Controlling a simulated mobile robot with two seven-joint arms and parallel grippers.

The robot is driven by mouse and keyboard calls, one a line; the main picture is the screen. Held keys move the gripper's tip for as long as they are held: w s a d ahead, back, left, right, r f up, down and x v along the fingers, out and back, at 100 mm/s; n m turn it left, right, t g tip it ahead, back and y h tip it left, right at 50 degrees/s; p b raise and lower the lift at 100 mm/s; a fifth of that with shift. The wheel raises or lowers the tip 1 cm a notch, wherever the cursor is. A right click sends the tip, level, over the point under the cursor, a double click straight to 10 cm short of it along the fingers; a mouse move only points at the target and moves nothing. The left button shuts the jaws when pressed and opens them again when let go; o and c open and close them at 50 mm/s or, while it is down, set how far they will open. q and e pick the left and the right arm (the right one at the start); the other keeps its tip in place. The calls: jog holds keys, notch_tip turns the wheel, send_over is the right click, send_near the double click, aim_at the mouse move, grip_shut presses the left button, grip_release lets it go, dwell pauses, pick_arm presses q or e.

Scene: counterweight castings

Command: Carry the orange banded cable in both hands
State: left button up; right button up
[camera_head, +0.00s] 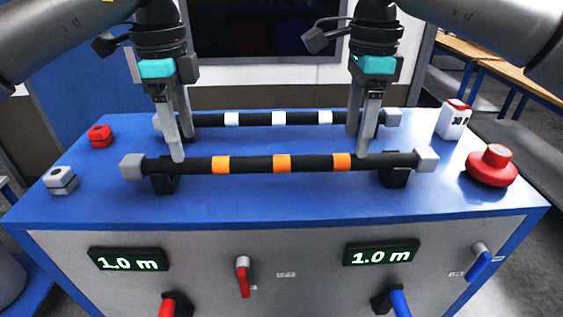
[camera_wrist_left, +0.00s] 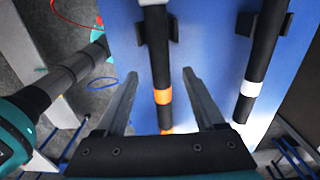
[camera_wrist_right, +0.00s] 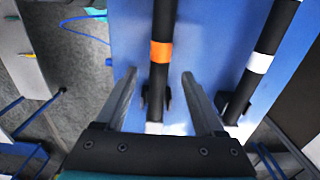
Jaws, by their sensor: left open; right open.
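The orange banded cable (camera_head: 300,164) is a straight black bar with orange bands and grey end caps, resting on two black holders near the front of the blue table. My left gripper (camera_head: 184,148) is open over its left part; the left wrist view shows the cable (camera_wrist_left: 158,60) between the spread fingers (camera_wrist_left: 158,92). My right gripper (camera_head: 360,145) is open over its right part, right of the rightmost orange band; the right wrist view shows the cable (camera_wrist_right: 161,75) between the fingers (camera_wrist_right: 160,92). Contact with either gripper cannot be told.
A white banded black cable (camera_head: 300,118) lies parallel behind it. A red button (camera_head: 491,166) and white box (camera_head: 454,120) stand at the right; a red block (camera_head: 100,136) and grey block (camera_head: 60,180) at the left. The table's front strip (camera_head: 270,203) is clear.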

aim_at(188, 159)
pick_arm(q)
jog(key=shift+f, duration=2.5)
pick_arm(e)
jog(key=shift+f, duration=2.5)
pick_arm(q)
jog(key=shift+c, duration=0.3)
pick_arm(e)
jog(key=shift+c, duration=0.3)
pick_arm(q)
grip_shut()
pick_arm(e)
grip_shut()
pick_arm(q)
jog(key=shift+r, duration=0.1)
pick_arm(e)
jog(key=shift+r, duration=0.1)
